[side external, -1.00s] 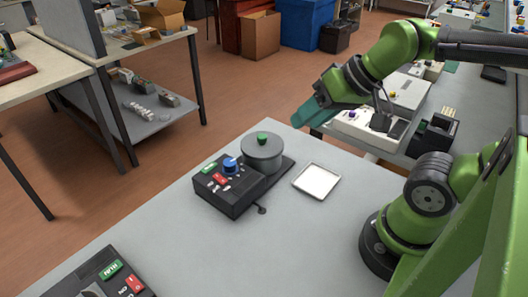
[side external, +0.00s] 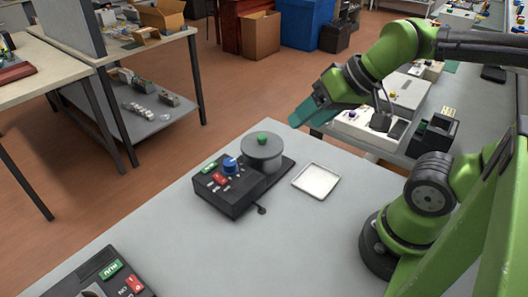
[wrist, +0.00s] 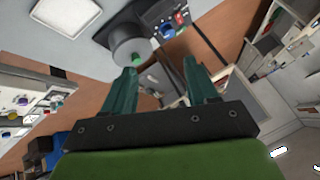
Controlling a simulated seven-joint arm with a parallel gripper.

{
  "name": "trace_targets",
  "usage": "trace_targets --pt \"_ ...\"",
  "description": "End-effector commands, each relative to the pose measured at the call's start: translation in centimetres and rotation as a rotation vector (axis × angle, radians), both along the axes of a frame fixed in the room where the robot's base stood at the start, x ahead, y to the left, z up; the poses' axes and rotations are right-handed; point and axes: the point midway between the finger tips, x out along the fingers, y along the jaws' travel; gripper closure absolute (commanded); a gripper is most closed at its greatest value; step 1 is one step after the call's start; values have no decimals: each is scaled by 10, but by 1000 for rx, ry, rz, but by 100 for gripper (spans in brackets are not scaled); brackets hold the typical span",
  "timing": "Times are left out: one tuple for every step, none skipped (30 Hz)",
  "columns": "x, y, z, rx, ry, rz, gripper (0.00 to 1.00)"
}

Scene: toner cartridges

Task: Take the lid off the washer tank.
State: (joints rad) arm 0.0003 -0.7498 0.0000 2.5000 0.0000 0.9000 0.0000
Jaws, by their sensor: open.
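The washer tank (side external: 264,164) is a grey cylinder on the back right of a black control box (side external: 230,193). Its grey lid (side external: 261,146) with a green knob (side external: 262,138) sits on top. In the wrist view the tank (wrist: 130,42) and its green knob (wrist: 138,58) show beyond my fingers, tilted in the picture. My gripper (side external: 297,121) is in the air to the right of the tank and above it, well apart from the lid. In the wrist view my gripper's two teal fingers (wrist: 160,65) are spread, with nothing between them.
A square white tray (side external: 316,181) lies on the table right of the tank. Another black control box (side external: 104,278) stands at the front left. The grey table (side external: 270,250) is clear between them. A side bench with devices (side external: 395,95) is behind my arm.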

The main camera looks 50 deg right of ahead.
Motion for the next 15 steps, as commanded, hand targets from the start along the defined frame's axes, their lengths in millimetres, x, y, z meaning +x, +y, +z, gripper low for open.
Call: trace_targets --pt "1 -1 -2 1 8 -3 42" --pt "1 -2 -4 1 18 -7 42" --pt "4 -3 -7 2 34 -13 42" --pt "7 -5 -8 3 48 -19 42" --pt "12 -8 -9 4 62 -27 42" --pt "21 -12 -9 1 85 -31 42" --pt "28 -16 -8 -7 104 -26 42" --pt "36 -21 -8 -22 124 -11 42" --pt "47 -27 -7 -49 150 22 42" --pt "57 -33 -7 -72 167 54 42" --pt "66 -39 -6 -96 185 90 42" --pt "78 -48 -6 -133 207 148 42" --pt "87 -54 -6 -159 221 195 42" --pt "95 -60 -6 -188 236 248 42" --pt "106 -68 -6 -224 249 318 42"
